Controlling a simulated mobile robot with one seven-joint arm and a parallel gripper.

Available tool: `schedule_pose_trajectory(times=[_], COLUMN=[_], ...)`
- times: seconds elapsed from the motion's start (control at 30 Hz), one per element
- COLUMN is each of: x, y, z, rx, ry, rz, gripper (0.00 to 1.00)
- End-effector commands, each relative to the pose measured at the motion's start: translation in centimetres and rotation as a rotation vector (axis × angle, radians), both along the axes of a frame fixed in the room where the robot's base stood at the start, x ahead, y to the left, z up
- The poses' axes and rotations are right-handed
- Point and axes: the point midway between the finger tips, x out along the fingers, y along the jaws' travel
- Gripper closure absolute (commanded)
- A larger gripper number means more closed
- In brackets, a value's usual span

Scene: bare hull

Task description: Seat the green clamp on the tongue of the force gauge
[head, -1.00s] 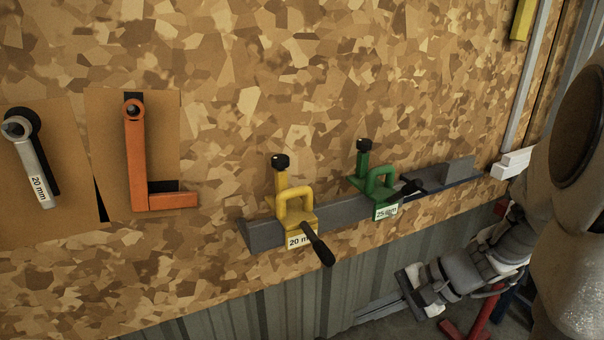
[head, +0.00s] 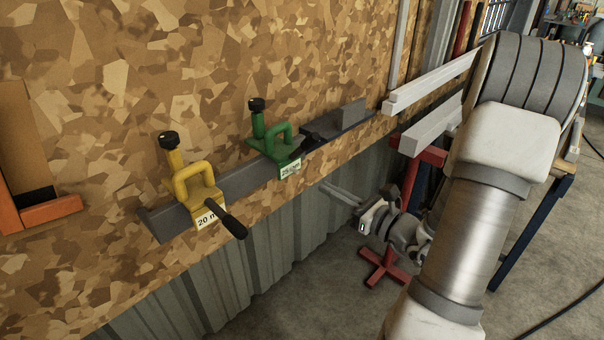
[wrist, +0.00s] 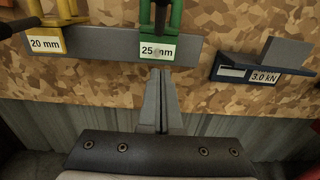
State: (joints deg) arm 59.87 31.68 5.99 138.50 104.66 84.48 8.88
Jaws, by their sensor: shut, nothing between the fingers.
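The green clamp (head: 271,139), labelled 25 mm, sits on the grey rail (head: 246,178) on the wall. In the wrist view the clamp (wrist: 174,18) is at the top centre, cut off by the frame edge. The force gauge (head: 327,125) is right of it, a dark blue body with a grey block that I take for its tongue. In the wrist view the gauge (wrist: 228,72) reads 3.0 kN, and its grey tongue (wrist: 285,51) stands bare. My gripper (head: 324,186) is shut and empty, below the clamp; its fingers (wrist: 155,73) point at the clamp's label, apparently apart from it.
A yellow clamp (head: 190,181), labelled 20 mm, is left on the same rail, its black handle jutting out. White beams (head: 432,83) and a red stand (head: 417,155) are at the right. An orange angle piece (head: 50,212) hangs left.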

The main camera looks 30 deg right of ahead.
Motion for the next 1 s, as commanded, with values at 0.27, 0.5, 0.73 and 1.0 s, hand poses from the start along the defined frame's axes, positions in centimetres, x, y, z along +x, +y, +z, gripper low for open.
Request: schedule_pose_trajectory(times=[0.27, 0.5, 0.73, 1.0], x=[5.5, 7.9, 8.2, 8.7], y=[2.1, 2.9, 3.0, 3.2], z=[0.0, 0.0, 0.0, 0.0], rx=[-0.001, -0.002, -0.001, -0.002], ry=[0.000, 0.002, 0.001, 0.000], rz=[0.004, 0.001, 0.001, 0.003], gripper=[1.00, 1.00, 1.00, 1.00])
